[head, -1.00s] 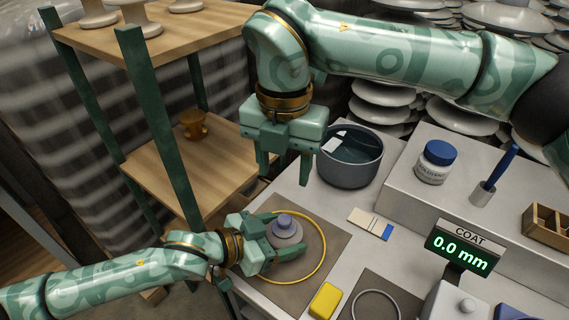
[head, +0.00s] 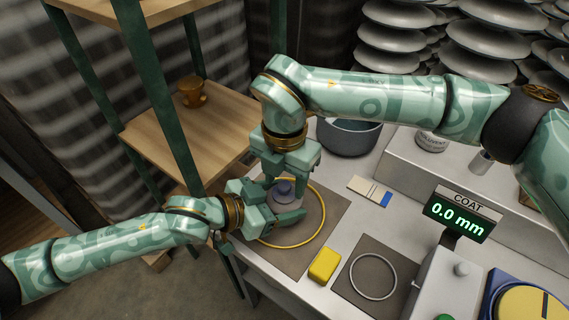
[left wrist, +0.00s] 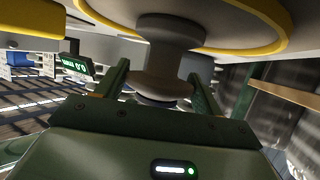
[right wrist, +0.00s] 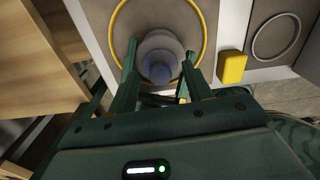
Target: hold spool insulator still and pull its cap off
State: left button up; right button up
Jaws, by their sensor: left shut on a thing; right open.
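The grey spool insulator (head: 286,204) stands upright inside a yellow ring (head: 320,222) on the brown mat, with its blue-grey cap (head: 284,188) on top. My left gripper (head: 284,212) is shut on the spool from the side; its fingers also flank the spool (left wrist: 172,65) in the left wrist view. My right gripper (head: 284,180) points down over the cap, open. In the right wrist view its fingers (right wrist: 159,72) stand on either side of the cap (right wrist: 160,72), with the spool (right wrist: 158,45) beyond. Whether they touch the cap cannot be told.
A yellow block (head: 324,264) and a mat with a pale ring (head: 373,275) lie to the right. A dark pot (head: 348,138) stands behind my right gripper. The coat display (head: 459,212) reads 0.0 mm. A wooden shelf (head: 180,125) stands at the left.

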aim_at(285, 184)
grip_shut()
jog(key=shift+r, duration=0.25)
dwell(0.8)
jog(key=shift+r, duration=0.85)
jog(key=shift+r, duration=2.05)
pick_arm(q)
jog(key=o, duration=1.4)
jog(key=shift+o, duration=0.2)
